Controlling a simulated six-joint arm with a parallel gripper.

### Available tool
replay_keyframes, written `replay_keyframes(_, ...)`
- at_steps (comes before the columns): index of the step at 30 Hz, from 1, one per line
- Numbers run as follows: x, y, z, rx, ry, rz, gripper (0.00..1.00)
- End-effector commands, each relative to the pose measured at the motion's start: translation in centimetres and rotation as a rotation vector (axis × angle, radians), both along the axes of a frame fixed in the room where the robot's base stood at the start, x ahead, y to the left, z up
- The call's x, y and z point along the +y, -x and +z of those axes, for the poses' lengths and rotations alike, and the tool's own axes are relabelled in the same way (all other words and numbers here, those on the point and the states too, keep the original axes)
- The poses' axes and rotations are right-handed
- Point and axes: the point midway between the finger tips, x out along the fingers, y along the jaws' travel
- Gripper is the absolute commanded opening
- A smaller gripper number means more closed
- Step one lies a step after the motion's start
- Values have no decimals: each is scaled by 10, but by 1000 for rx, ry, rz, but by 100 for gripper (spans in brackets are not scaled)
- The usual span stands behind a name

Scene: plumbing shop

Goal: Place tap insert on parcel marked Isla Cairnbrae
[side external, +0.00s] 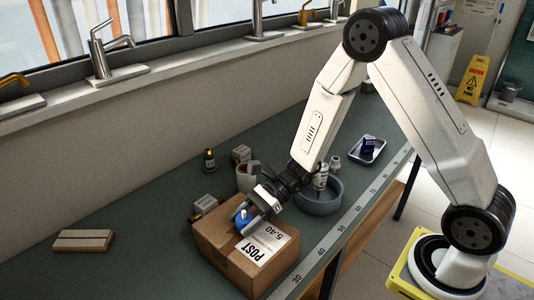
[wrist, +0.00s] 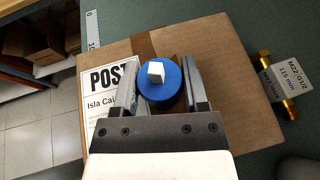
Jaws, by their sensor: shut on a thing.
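The parcel (side external: 228,261) is a brown cardboard box on the green bench. Its white label (wrist: 98,105) reads POST and "Isla Cai" in the wrist view, with the rest of the name hidden behind my gripper. The tap insert (wrist: 160,86) is a blue round piece with a white square stem. My gripper (wrist: 158,88) is shut on it, one finger on each side. In the side view the blue insert (side external: 242,217) is at the parcel's top, beside the label. I cannot tell whether it touches the cardboard.
A grey round bowl (side external: 320,203), a pale cup (side external: 245,180) and a small tray with a dark blue item (side external: 381,150) stand farther along the bench. A beige block (side external: 83,241) lies left; bench around it is clear.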

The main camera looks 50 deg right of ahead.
Motion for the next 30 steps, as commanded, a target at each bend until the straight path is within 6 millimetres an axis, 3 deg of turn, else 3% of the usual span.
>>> replay_keyframes(2,0,0,-2,1,0,0,0)
replay_keyframes(3,0,0,-2,1,0,0,69)
replay_keyframes(5,0,0,-2,0,0,0,88)
replay_keyframes(6,0,0,-2,0,0,0,92)
replay_keyframes(20,0,0,2,-1,0,-1,92)
replay_keyframes(30,-32,5,15,-2,0,-5,92)
